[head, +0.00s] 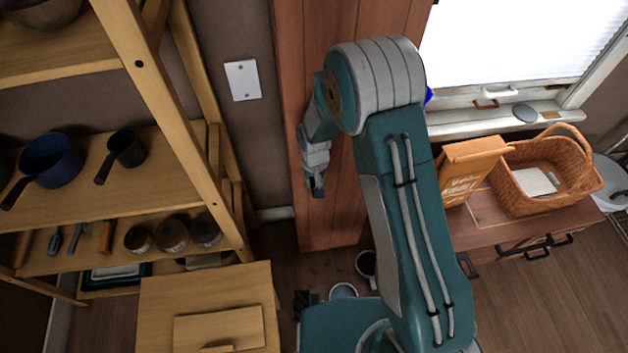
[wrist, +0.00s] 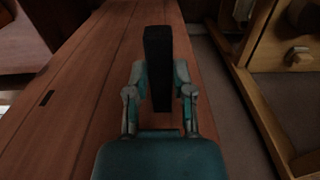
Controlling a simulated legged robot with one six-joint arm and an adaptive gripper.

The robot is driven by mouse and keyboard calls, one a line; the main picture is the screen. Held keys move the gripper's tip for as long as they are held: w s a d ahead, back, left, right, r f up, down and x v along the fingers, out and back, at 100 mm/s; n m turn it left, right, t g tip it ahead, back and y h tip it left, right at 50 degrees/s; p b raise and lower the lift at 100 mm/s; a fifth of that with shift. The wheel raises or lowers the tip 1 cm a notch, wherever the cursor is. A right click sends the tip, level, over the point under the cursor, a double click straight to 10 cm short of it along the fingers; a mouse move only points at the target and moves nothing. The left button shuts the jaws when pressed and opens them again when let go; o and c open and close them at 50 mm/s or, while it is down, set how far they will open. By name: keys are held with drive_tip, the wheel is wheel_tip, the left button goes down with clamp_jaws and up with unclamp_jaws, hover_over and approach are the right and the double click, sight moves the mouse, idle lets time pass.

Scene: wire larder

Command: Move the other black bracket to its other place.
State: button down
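A black bracket (wrist: 158,70) shows in the wrist view as a long dark bar between the two fingers of my gripper (wrist: 161,78). The fingers press on it from both sides, and its far end rises beyond the fingertips. In the head view my gripper (head: 316,184) hangs in front of the red-brown wooden panel, right of the wooden shelf. Only a small dark bit shows at its tips there, so the bracket's shape is mostly hidden. A small black ribbed thing (head: 304,302) lies low beside my body; I cannot tell if it is a bracket.
The wooden shelf (head: 150,85) holds a blue pan (head: 52,158), a dark small pot (head: 127,147) and several jars. A wicker basket (head: 545,170) and an orange box (head: 467,168) stand on the cabinet at right. Mugs (head: 366,264) sit low beside my body.

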drive_tip(key=shift+s, duration=0.15)
drive_tip(key=shift+s+d, duration=0.2)
drive_tip(key=shift+s, duration=0.6)
drive_tip(key=shift+s+d, duration=0.15)
drive_tip(key=shift+s, duration=0.6)
drive_tip(key=s, duration=0.3)
drive_tip(key=shift+d, duration=0.3)
wheel_tip(320, 180, up, 14)
drive_tip(key=shift+w+a+f, duration=0.1)
drive_tip(key=shift+w+a, duration=0.1)
drive_tip(key=shift+w, duration=0.65)
drive_tip(key=shift+w+a+r, duration=0.1)
drive_tip(key=shift+w+a, duration=0.05)
drive_tip(key=shift+w, duration=0.7)
drive_tip(key=shift+w+a+f, duration=0.1)
drive_tip(key=shift+w+a, duration=0.1)
drive_tip(key=shift+w, duration=0.65)
drive_tip(key=shift+w, duration=0.5)
